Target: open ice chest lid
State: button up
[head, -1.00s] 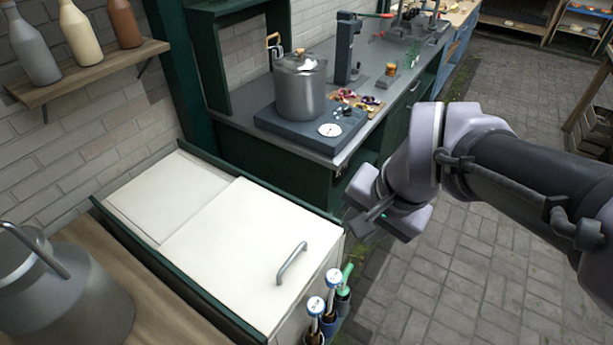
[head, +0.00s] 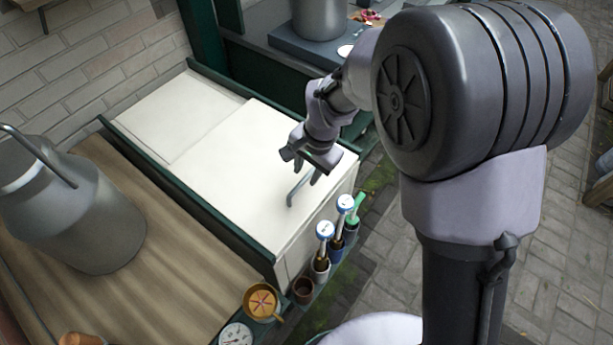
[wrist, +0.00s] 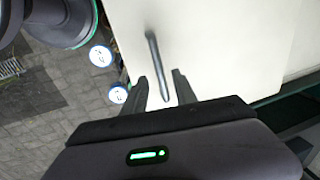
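The ice chest is a low white box with a dark green frame. Its lid (head: 235,150) is a white panel lying flat and shut, beside a second white panel (head: 170,108) on its left. A grey bar handle (head: 293,190) stands on the lid near its right edge; it also shows in the wrist view (wrist: 154,55). My gripper (head: 304,172) is just above the handle. In the wrist view my gripper (wrist: 162,85) is open, with its two fingers apart on either side of the handle's near end. I cannot tell whether they touch it.
Several blue-topped and green-topped tools (head: 345,207) stand in holders along the chest's front right side. A grey metal churn (head: 85,205) stands on the wooden counter (head: 120,285) to the left. A dark green bench with a pot (head: 318,18) is behind. Paved floor lies to the right.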

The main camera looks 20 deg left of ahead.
jog(key=shift+w+a+f, duration=0.1)
jog(key=shift+a+f, duration=0.05)
jog(key=shift+f, duration=0.45)
jog(key=shift+a+f, duration=0.1)
jog(key=shift+f, duration=0.45)
grip_shut()
dwell(0.5)
